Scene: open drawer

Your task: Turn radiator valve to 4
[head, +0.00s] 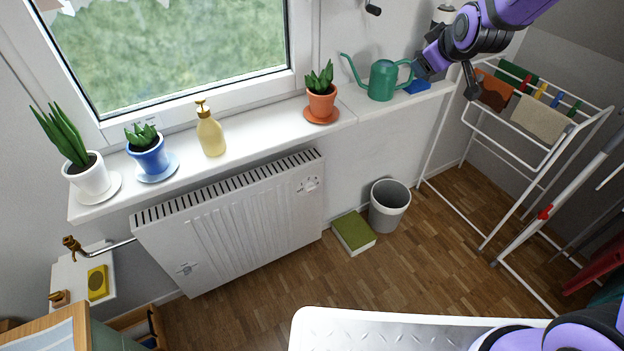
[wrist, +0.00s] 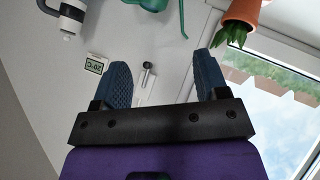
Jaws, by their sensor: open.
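The white ribbed radiator (head: 240,220) hangs under the window sill in the head view. I cannot tell which is the valve, nor read any number. My gripper (head: 424,66) is at the upper right, by the watering can, above the sill and well away from the radiator. In the wrist view my gripper (wrist: 162,78) has its two blue-grey fingers wide apart with nothing between them. The radiator is not in the wrist view.
A green watering can (head: 382,80), an orange pot (head: 321,103), a soap bottle (head: 210,133) and two more potted plants line the sill (head: 250,124). A grey bin (head: 389,205) and green book (head: 353,233) are on the floor. A drying rack (head: 540,140) stands right.

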